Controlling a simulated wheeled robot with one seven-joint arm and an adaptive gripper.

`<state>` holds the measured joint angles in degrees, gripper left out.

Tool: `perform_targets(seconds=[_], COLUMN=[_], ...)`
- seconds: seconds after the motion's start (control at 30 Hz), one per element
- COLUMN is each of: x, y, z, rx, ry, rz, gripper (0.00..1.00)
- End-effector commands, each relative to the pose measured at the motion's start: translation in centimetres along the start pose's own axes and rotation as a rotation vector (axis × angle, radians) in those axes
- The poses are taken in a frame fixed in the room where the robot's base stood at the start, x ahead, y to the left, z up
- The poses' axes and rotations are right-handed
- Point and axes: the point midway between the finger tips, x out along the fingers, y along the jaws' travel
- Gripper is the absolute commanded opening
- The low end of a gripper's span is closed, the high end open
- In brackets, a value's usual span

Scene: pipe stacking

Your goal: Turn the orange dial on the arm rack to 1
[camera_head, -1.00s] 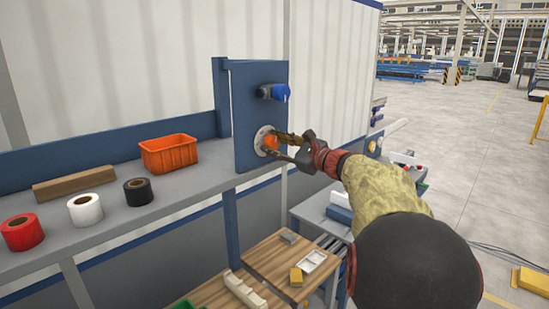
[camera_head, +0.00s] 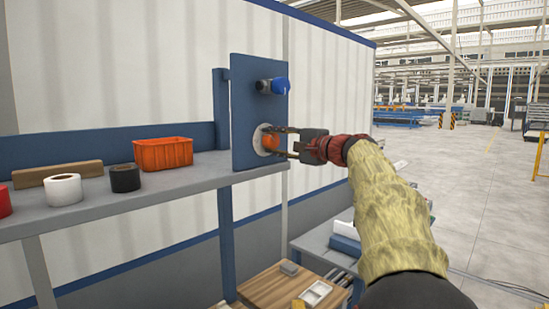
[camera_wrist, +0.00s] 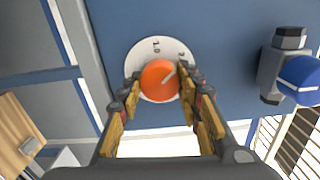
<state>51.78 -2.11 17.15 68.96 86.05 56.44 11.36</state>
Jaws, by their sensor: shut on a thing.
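The orange dial (camera_wrist: 159,80) sits on a round white plate (camera_wrist: 146,56) on the blue upright panel (camera_head: 243,95). Small dark marks show on the plate above and to the upper right of the dial, too small to read surely. My gripper (camera_wrist: 160,88) is shut on the dial, one finger on each side. In the head view, the dial (camera_head: 270,142) is partly hidden by my gripper (camera_head: 273,142), which reaches in from the right.
A blue-capped knob (camera_head: 279,86) projects from the panel above the dial. Left of the panel, a grey shelf (camera_head: 190,172) holds an orange bin (camera_head: 163,154), a wooden block (camera_head: 58,174) and several tape rolls. A lower table (camera_head: 268,286) stands below. Open floor lies right.

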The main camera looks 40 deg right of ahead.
Motion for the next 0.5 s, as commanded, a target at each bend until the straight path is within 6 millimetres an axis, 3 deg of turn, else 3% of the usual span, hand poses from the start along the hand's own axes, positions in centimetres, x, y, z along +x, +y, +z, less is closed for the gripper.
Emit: perform_targets(seconds=[0.03,0.5], x=[0.05,0.09], y=[0.72,0.66], z=[-0.08,-0.13], rx=[-0.043,-0.483], ry=[-0.001,-0.002], rz=[0.001,0.003], gripper=[0.09,0.09])
